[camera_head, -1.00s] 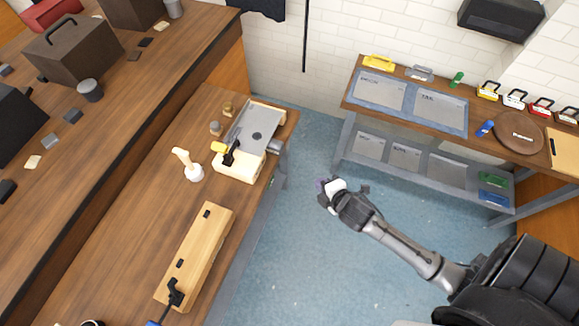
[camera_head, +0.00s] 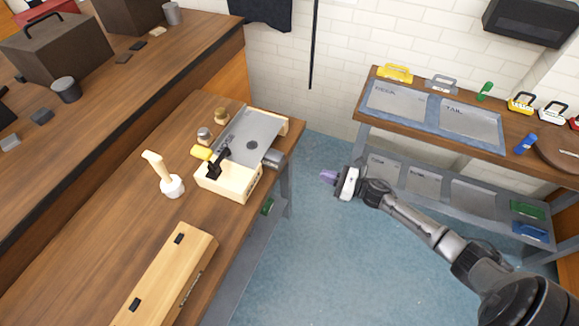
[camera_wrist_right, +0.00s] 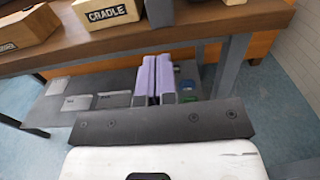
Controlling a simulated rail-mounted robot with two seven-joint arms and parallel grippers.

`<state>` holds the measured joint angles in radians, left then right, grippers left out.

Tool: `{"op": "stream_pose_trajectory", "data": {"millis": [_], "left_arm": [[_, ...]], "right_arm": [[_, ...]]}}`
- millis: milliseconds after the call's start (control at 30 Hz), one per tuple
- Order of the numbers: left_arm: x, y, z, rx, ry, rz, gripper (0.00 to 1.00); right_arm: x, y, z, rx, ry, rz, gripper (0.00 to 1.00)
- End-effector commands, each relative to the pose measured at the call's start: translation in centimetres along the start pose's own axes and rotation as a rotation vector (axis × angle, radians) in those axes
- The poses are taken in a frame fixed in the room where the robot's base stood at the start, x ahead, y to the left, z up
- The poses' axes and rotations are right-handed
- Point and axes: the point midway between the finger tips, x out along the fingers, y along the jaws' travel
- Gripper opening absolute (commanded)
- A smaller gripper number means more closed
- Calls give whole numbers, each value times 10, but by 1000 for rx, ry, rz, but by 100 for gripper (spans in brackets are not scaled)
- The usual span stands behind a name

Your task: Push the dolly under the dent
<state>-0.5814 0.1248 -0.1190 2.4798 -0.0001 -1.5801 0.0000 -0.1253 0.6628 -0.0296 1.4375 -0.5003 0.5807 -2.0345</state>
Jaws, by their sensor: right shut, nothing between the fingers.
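A grey metal sheet (camera_head: 258,128) with a dark round spot (camera_head: 251,145), which looks like the dent, lies on a pale wooden cradle (camera_head: 228,180) near the bench end. A dark grey block (camera_head: 273,159) at the cradle's right side may be the dolly; I cannot tell for sure. My right gripper (camera_head: 328,177) is over the floor to the right of the bench, apart from the cradle and block. Its purple fingers are together and empty; they also show in the right wrist view (camera_wrist_right: 157,80). My left gripper is out of view.
A black tool with a yellow end (camera_head: 217,163) sits on the cradle's near side. A side table (camera_head: 375,80) with a lower shelf stands at the right. Blue floor lies between.

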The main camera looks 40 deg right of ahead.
Motion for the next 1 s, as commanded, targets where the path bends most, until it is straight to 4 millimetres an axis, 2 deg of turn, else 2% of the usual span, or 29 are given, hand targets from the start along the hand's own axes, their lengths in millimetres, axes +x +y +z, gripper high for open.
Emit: {"op": "stream_pose_trajectory", "data": {"millis": [400, 600, 800, 1000], "left_arm": [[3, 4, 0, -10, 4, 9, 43], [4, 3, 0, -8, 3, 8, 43], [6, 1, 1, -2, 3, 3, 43], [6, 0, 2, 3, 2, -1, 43]], "right_arm": [[76, 0, 2, 0, -5, 0, 0], [106, 0, 2, 0, -3, -1, 0], [124, 0, 1, 1, -2, -1, 0], [130, 0, 1, 1, -1, -1, 0]]}}
